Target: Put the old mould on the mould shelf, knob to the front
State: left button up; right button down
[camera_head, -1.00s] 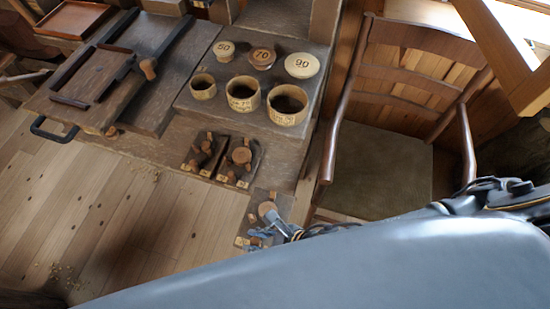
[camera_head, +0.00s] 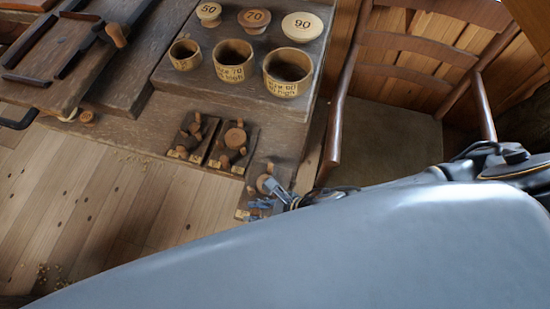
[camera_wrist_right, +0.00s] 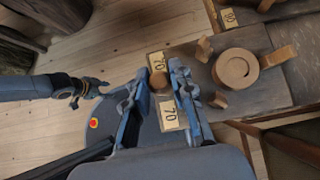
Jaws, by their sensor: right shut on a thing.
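My right gripper (camera_wrist_right: 172,95) is shut on the round wooden knob (camera_wrist_right: 158,80) of a mould. This mould (camera_wrist_right: 285,88) is a dark board with a pale round core, wooden pegs and tags reading 70. In the head view the held mould (camera_head: 246,202) is partly hidden by my right gripper (camera_head: 277,193). Two similar moulds, a left one (camera_head: 181,143) and a right one (camera_head: 224,155), sit side by side on the low wooden shelf (camera_head: 150,135), up and left of the held one. My left gripper seems to show in the wrist view (camera_wrist_right: 90,88); its jaws are unclear.
On the step above stand three wooden rings (camera_head: 233,60) and caps marked 50 (camera_head: 208,12), 70 (camera_head: 254,18) and 90 (camera_head: 302,25). A wooden chair (camera_head: 395,125) stands at the right. A board with a 90 tag (camera_wrist_right: 228,17) is near the held mould. The plank floor (camera_head: 110,210) is open at left.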

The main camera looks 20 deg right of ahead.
jog(key=w+d, duration=0.2)
jog(key=w, duration=0.2)
jog(key=w+d, duration=0.3)
jog(key=w, duration=0.1)
jog(key=w+d+p, duration=0.1)
jog(key=w+d, duration=0.2)
jog(key=w, duration=0.1)
jog(key=shift+w+d+r, duration=0.1)
jog(key=shift+w+d, duration=0.1)
jog(key=shift+w, duration=0.05)
jog(key=shift+f, duration=1.8)
jog(key=c, duration=1.1)
grip_release()
jog(key=shift+c, duration=0.2)
jog(key=p+v, duration=0.1)
jog(key=v, duration=1.1)
